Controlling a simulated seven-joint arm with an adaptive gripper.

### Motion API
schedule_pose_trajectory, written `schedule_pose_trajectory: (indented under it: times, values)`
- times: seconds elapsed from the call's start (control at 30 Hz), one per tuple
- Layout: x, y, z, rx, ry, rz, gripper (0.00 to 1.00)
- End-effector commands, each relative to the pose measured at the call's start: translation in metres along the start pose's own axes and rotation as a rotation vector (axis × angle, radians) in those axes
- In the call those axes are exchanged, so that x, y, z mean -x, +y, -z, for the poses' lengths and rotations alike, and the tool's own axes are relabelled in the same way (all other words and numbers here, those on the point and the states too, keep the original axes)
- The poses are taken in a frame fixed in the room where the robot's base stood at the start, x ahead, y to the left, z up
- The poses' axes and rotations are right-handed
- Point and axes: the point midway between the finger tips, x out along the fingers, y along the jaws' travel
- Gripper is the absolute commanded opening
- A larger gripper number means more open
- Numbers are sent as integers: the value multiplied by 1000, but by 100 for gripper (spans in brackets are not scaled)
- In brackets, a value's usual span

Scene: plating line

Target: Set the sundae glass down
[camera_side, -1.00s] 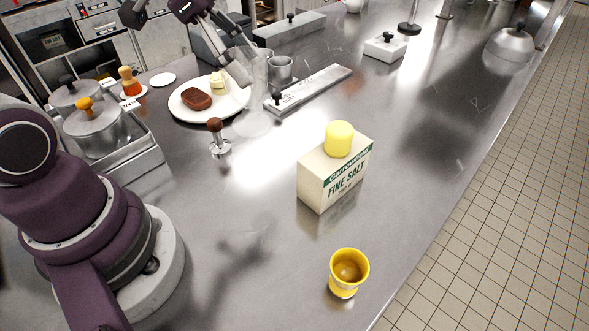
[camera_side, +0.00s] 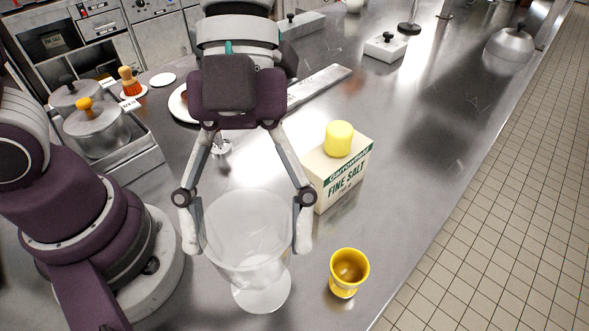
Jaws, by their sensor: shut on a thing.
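The sundae glass (camera_side: 250,250) is clear and stemmed with a round foot. It is upright in the lower middle of the side view, left of a yellow cup. My gripper (camera_side: 248,243) is shut on it, one finger on each side of the bowl. The foot (camera_side: 262,290) looks over the steel counter (camera_side: 430,190); I cannot tell whether it touches the surface.
The yellow cup (camera_side: 348,273) stands close on the right of the glass. A fine salt box (camera_side: 340,178) with a yellow lid stands behind it. Lidded pots (camera_side: 97,130) are at the left. The white plate (camera_side: 178,104) is mostly hidden behind my arm.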

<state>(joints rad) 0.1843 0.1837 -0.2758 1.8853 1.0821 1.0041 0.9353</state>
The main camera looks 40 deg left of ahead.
Motion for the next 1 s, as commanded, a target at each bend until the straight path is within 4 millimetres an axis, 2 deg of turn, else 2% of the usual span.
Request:
schedule_pose_trajectory:
  times: [0.37,0.73,0.83,1.0]
  values:
    - [-36,0,-24,6,1,1,23]
    - [-96,1,-63,9,0,-1,23]
    - [-103,0,-68,7,-3,2,23]
    - [-102,0,-68,6,-4,5,23]
